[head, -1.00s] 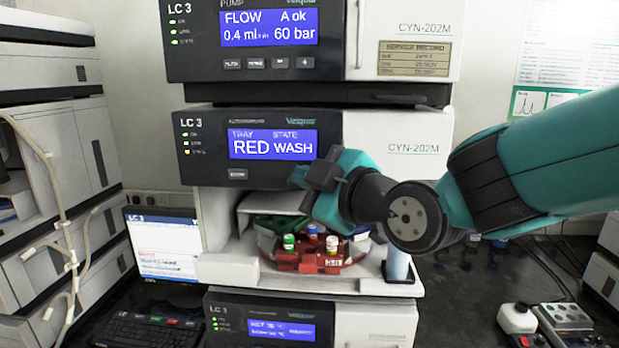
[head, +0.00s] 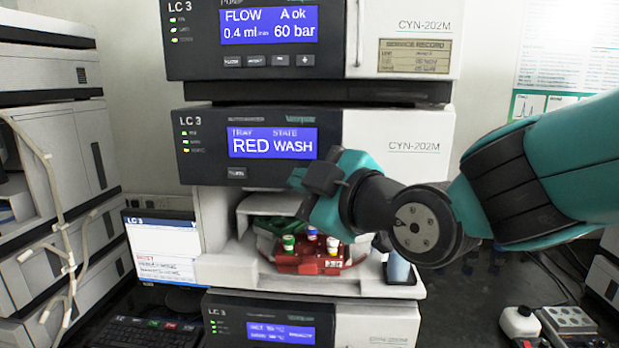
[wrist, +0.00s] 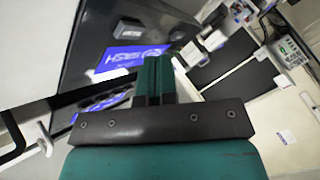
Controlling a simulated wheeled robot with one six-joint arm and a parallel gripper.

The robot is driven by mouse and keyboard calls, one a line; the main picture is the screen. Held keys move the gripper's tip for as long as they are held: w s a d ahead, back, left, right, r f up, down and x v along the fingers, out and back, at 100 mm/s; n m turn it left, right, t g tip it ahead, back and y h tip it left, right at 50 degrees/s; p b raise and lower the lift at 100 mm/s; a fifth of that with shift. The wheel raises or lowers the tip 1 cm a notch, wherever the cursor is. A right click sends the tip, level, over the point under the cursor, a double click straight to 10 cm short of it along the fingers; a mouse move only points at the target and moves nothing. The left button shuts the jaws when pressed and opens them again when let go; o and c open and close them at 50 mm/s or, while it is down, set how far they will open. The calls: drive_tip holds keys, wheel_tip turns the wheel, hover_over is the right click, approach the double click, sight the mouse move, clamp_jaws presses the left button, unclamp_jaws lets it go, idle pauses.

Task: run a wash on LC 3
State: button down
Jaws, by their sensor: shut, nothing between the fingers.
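The LC 3 stack has an autosampler module (head: 398,147) in the middle, whose blue screen (head: 273,143) reads TRAY RED, STATE WASH. A small button (head: 237,173) sits below that screen. The pump module (head: 400,25) above shows FLOW 0.4 ml/min, A ok, 60 bar. In the open bay below, a red tray (head: 308,264) holds several capped vials, with a green tray part behind it. My gripper (head: 300,180) is shut and empty, in front of the autosampler's lower edge, right of the button. In the wrist view its fingers (wrist: 153,78) are together, with a dark panel and blue screen beyond.
A lower module (head: 262,332) with a smaller screen stands under the bay. A monitor (head: 165,246) marked LC 3 and a keyboard (head: 145,332) are at left. Another instrument stack (head: 50,150) stands far left.

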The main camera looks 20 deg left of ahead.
drive_tip(key=shift+s+d+b, duration=0.25)
drive_tip(key=shift+s+b, duration=0.05)
drive_tip(key=shift+s, duration=0.75)
drive_tip(key=shift+s+d+b, duration=0.25)
drive_tip(key=shift+s+b, duration=0.05)
drive_tip(key=shift+s, duration=0.7)
drive_tip(key=s+d+f+m+g+h+b, duration=0.25)
drive_tip(key=d+f+m+h, duration=0.5)
drive_tip(key=d, duration=0.85)
drive_tip(key=s+d+f+m+g+h, duration=0.3)
drive_tip(key=s+d+f+m+g, duration=0.3)
drive_tip(key=s+d+f, duration=0.3)
drive_tip(key=s+d+m, duration=0.1)
drive_tip(key=d, duration=0.2)
drive_tip(key=shift+s+d+f+b, duration=0.25)
drive_tip(key=shift+s+d+b, duration=0.05)
drive_tip(key=shift+d+b, duration=0.1)
